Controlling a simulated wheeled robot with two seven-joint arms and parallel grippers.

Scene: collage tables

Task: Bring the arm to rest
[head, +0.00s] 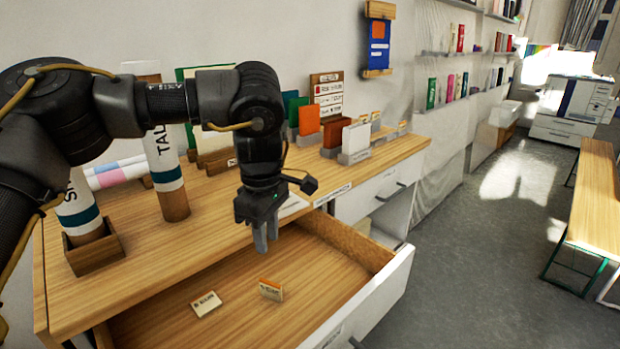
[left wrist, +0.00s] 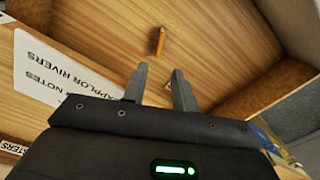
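My left arm comes in from the left in the head view and bends down. Its gripper (head: 266,243) hangs empty over the back part of the open drawer (head: 382,300). In the left wrist view its two fingers (left wrist: 160,80) stand apart with nothing held between them. My right gripper is not in view.
The wooden desk top (head: 150,265) holds two tall labelled tubes, one in a wooden holder (head: 94,248), and colored cards in stands (head: 330,125). A white printed sheet (left wrist: 65,75) is near the gripper. Clear floor (head: 480,240) lies right of the drawer; a bench (head: 597,190) stands farther right.

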